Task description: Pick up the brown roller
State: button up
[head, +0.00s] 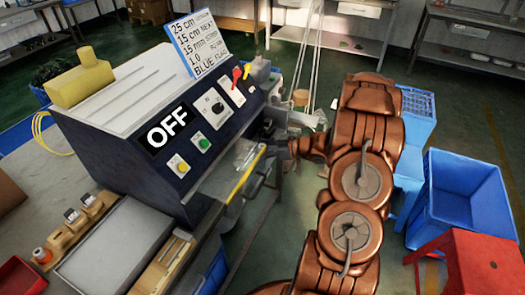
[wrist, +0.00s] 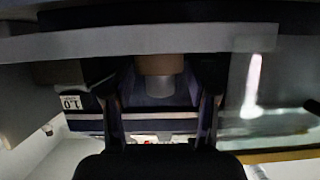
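A brown, tan-coloured roller (wrist: 157,64) with a grey cylinder under it shows in the upper middle of the wrist view. My gripper (wrist: 160,95) is open, its two dark fingers apart on either side of the roller in that view. I cannot tell how far in front of the fingers the roller is; no contact shows. In the head view my gripper (head: 283,150) is at the right end of the machine, partly hidden by my arm. A small tan cylinder (head: 300,97) shows beyond it by pale strands; I cannot tell whether it is the same roller.
The machine (head: 120,125) with an OFF display and buttons stands at the left. A pale bar (wrist: 150,42) crosses the wrist view above the fingers. A blue crate (head: 463,190) and a red stool (head: 480,262) stand to the right of my arm. Green floor is open behind.

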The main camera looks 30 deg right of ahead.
jog(key=c, duration=0.9)
jog(key=shift+c, duration=0.2)
jog(key=shift+r+b, duration=0.7)
jog(key=shift+r, duration=4.3)
